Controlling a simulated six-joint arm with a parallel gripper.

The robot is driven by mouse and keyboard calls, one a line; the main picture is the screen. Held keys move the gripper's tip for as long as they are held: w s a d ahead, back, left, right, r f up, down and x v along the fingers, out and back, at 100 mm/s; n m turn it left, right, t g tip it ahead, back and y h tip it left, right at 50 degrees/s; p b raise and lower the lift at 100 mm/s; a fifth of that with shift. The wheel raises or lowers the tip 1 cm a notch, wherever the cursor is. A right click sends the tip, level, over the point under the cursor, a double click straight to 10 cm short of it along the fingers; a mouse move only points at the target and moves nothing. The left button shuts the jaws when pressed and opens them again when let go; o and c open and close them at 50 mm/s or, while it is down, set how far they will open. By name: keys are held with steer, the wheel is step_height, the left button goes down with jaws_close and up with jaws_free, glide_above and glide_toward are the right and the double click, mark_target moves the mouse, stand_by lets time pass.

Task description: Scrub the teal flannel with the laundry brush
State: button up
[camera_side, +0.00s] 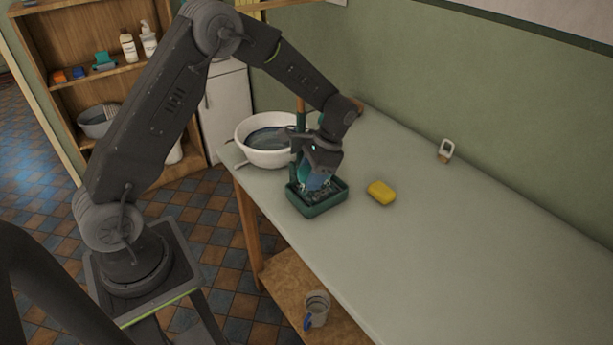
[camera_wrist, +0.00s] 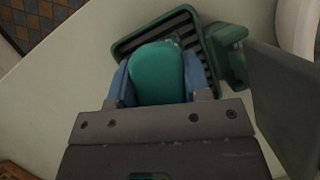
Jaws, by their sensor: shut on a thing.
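My gripper (camera_side: 317,181) is low over a dark green ribbed tray (camera_side: 331,205). In the wrist view its two blue fingers (camera_wrist: 158,80) are shut on a smooth, rounded teal object (camera_wrist: 158,67), which looks like the back of the laundry brush. The brush is over the slats of the green tray (camera_wrist: 128,47); whether it touches them is hidden. Its underside is hidden by the brush itself and my fingers. I cannot make out the teal flannel as a separate thing in either view.
A white basin (camera_side: 243,133) with grey-blue contents stands behind the tray, close to the table's left edge. A green upright (camera_wrist: 230,52) rises beside the tray. A yellow block (camera_side: 381,192) lies to its right. The table's right part is mostly clear.

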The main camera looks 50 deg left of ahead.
steer(key=shift+w, duration=2.3)
steer(key=shift+s, duration=3.45)
steer(key=shift+w, duration=3.5)
steer(key=shift+r, duration=0.1)
steer(key=shift+r, duration=3)
